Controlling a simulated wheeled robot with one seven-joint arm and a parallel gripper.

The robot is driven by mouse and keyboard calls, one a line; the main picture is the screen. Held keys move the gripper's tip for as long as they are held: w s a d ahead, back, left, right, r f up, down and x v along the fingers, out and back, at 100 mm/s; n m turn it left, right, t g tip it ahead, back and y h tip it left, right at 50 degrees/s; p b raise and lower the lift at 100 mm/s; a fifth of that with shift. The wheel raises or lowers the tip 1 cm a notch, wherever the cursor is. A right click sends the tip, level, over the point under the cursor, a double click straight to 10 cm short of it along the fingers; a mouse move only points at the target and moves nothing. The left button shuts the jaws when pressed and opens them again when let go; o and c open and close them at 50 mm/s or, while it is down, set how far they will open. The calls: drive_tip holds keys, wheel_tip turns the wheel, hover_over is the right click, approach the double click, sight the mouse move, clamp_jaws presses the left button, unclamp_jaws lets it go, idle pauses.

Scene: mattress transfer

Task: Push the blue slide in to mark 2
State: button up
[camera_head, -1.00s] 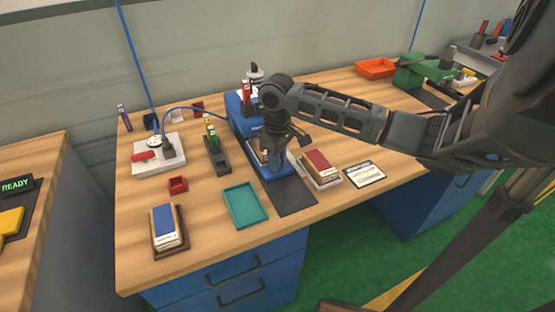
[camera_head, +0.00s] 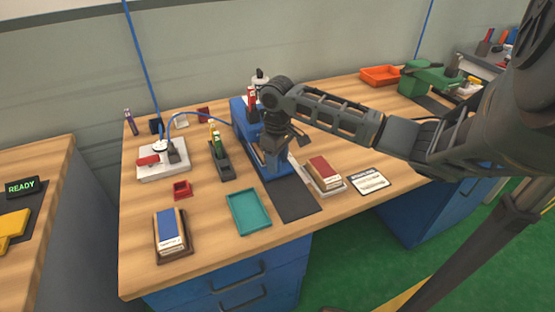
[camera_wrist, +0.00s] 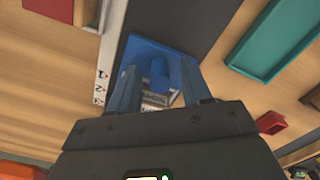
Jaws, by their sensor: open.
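The blue slide (camera_head: 284,168) sticks out toward the front from the blue press (camera_head: 240,113). In the wrist view, the blue slide (camera_wrist: 184,50) has an upright blue knob (camera_wrist: 160,70). My gripper (camera_head: 274,166) points down over the slide. In the wrist view, the open fingers of my gripper (camera_wrist: 160,80) stand on either side of the knob. A white strip (camera_wrist: 103,70) beside the slide carries marks 1, 2 and 3. I cannot tell which mark the slide lines up with. Labelled paper or blocks show partly behind the knob; my gripper hides the rest.
A dark mat (camera_head: 296,203) lies in front of the slide. A teal tray (camera_head: 248,211) lies to its left and a red-covered stack (camera_head: 323,170) to its right. A dark holder (camera_head: 221,163) stands left of the press. A blue-topped stack (camera_head: 171,233) is at front left.

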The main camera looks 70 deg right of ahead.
drive_tip(key=shift+r, duration=0.1)
wheel_tip(320, 180, up, 8)
drive_tip(key=shift+f+b, duration=0.2)
drive_tip(key=shift+b, duration=0.1)
drive_tip(key=shift+w, duration=0.1)
idle(0.5)
